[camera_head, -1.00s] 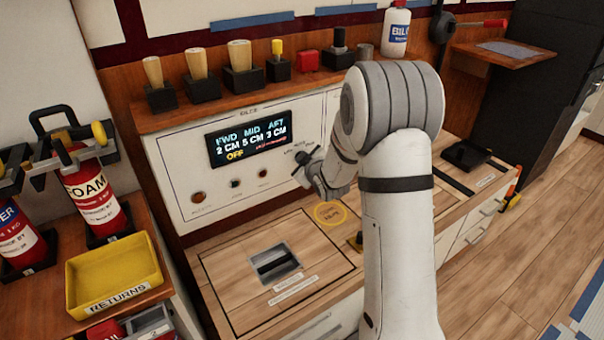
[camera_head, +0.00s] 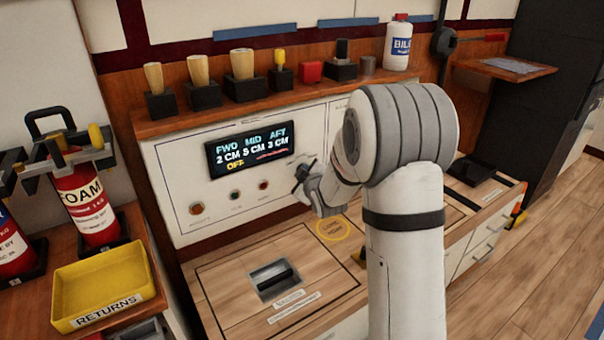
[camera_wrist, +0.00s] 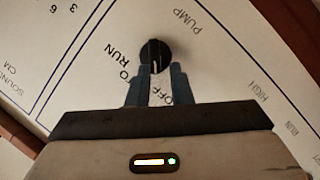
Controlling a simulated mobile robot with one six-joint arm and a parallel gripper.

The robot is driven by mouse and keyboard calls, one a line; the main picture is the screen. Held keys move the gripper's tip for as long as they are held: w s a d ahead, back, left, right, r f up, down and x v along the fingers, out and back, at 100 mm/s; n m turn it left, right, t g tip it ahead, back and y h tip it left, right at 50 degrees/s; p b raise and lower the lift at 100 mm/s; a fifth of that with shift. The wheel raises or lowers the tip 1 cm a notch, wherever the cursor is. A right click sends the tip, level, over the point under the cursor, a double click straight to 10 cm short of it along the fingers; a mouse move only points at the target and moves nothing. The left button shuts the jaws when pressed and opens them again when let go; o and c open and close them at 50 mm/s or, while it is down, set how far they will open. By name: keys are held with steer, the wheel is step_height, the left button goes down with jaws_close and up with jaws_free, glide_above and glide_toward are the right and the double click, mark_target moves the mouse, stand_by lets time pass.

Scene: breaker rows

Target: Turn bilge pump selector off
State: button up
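The bilge pump selector is a round black knob (camera_wrist: 154,50) with a white pointer line, on a white panel in the wrist view. Its line points down the picture, between my fingers. Labels near it read RUN, OFF and PUMP; some are partly hidden by the fingers. My gripper (camera_wrist: 156,72) is open, its two blue-grey fingers at the near side of the knob; I cannot tell whether they touch it. In the head view my gripper (camera_head: 304,176) is at the panel's right part and hides the knob. The panel's display (camera_head: 250,150) shows OFF in yellow.
Small round lamps or buttons (camera_head: 235,195) sit below the display. A wooden counter (camera_head: 225,285) with a recessed handle lies below the panel. A shelf above holds wooden-handled tools (camera_head: 198,80) and a white bottle (camera_head: 398,45). A yellow returns tray (camera_head: 105,285) is at left.

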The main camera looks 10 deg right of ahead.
steer(key=o, duration=0.3)
steer(key=shift+d+r, duration=0.1)
steer(key=p+v, duration=0.2)
steer(key=v, duration=0.5)
steer(key=shift+s, duration=0.35)
steer(key=s+r+m+g+p, duration=0.5)
steer(key=s+r+g+p, duration=0.1)
steer(key=s+r+p, duration=1)
steer(key=s+r+m+g+h+p, duration=0.1)
steer(key=s+r+m+g+p, duration=0.4)
steer(key=s+r+p, duration=1.1)
step_height(320, 180, up, 4)
steer(key=shift+r+m+g+h+p, duration=0.2)
steer(key=shift+m+g+h+p, duration=0.15)
steer(key=shift+g+p, duration=0.25)
